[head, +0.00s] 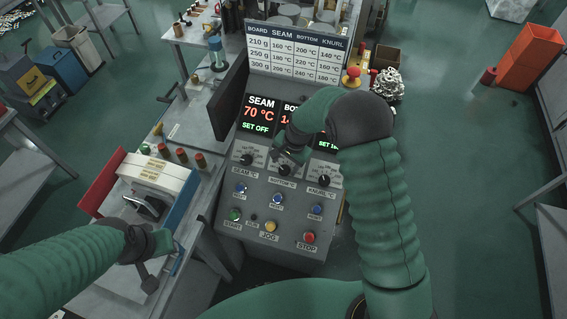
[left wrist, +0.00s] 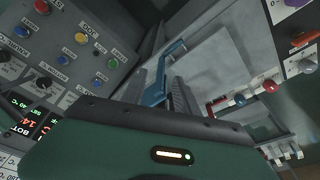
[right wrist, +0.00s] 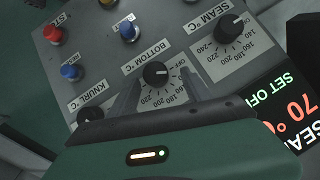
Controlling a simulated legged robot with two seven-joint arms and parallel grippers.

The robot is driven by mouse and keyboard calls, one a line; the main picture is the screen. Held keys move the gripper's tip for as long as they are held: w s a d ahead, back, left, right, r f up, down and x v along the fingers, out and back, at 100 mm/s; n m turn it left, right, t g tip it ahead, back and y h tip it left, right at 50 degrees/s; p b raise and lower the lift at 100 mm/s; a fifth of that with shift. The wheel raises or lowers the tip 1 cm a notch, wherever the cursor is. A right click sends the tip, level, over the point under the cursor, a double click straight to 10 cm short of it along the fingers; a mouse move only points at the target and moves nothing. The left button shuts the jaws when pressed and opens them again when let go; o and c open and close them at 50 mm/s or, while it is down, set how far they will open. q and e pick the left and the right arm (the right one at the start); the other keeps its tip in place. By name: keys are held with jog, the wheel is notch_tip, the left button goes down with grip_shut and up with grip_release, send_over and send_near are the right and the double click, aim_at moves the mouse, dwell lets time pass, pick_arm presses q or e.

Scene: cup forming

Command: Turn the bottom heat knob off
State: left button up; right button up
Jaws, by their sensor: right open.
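The bottom heat knob (right wrist: 155,73) is a black dial on the grey control panel, labelled BOTTOM °C; it also shows in the head view (head: 284,170). I cannot read its pointer setting surely. My right gripper (right wrist: 158,92) is open, with its fingers apart at the near side of this knob; I cannot tell whether they touch it. In the head view the right gripper (head: 291,153) partly covers the panel above the knob. My left gripper (head: 149,280) is at the lower left; in its wrist view a blue handle (left wrist: 160,75) shows between or behind its fingers.
The seam knob (head: 247,159) and knurl knob (head: 323,181) flank the bottom knob. Blue buttons, a green START (head: 235,214), yellow JOG (head: 271,226) and red STOP (head: 309,237) sit below. The seam display (head: 259,114) reads 70 °C, SET OFF; the bottom display is partly hidden.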

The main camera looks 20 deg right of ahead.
jog(key=shift+d+f, duration=0.15)
jog(key=shift+f, duration=0.5)
jog(key=shift+s+d+f, duration=0.15)
jog(key=shift+s+f, duration=0.05)
jog(key=shift+f, duration=0.2)
jog(key=shift+s+a, duration=0.15)
jog(key=shift+a, duration=0.3)
jog(key=shift+c, duration=0.6)
jog(key=shift+w+a, duration=0.25)
jog(key=shift+w, duration=0.05)
jog(key=c, duration=0.5)
jog(key=shift+d, duration=0.2)
jog(key=c, duration=0.5)
jog(key=shift+d+r, duration=0.1)
jog(key=shift+d, duration=0.15)
grip_shut()
